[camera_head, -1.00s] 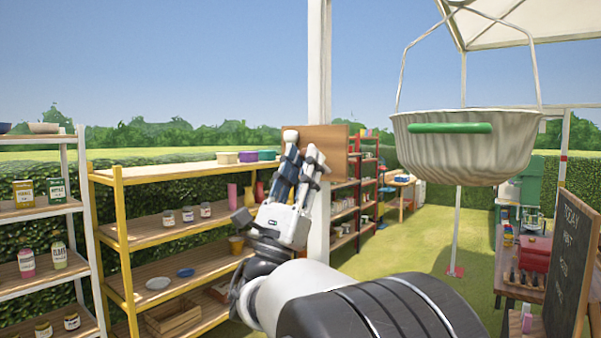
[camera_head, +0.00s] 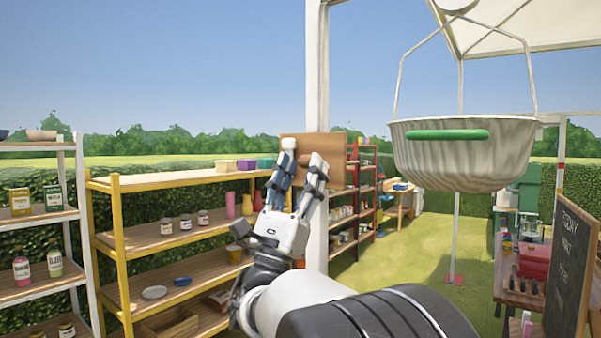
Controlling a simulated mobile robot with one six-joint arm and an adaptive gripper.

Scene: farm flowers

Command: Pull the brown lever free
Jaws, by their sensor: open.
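A brown wooden board (camera_head: 333,148) is fixed to the white post, behind my fingertips. My gripper (camera_head: 304,155) is open in front of the board, its two fingers pointing up and spread apart. A small darker brown shape (camera_head: 305,161) shows between the fingertips against the board. It may be the brown lever, but it is too small and too covered to be sure. I cannot tell whether either finger touches it. The left finger and the right fingertip cover part of the board.
The white post (camera_head: 317,70) stands right behind my gripper. A yellow shelf (camera_head: 118,230) with jars and bowls is to the left. A hanging scale pan (camera_head: 465,160) with a green handle is to the right. Open grass lies beyond.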

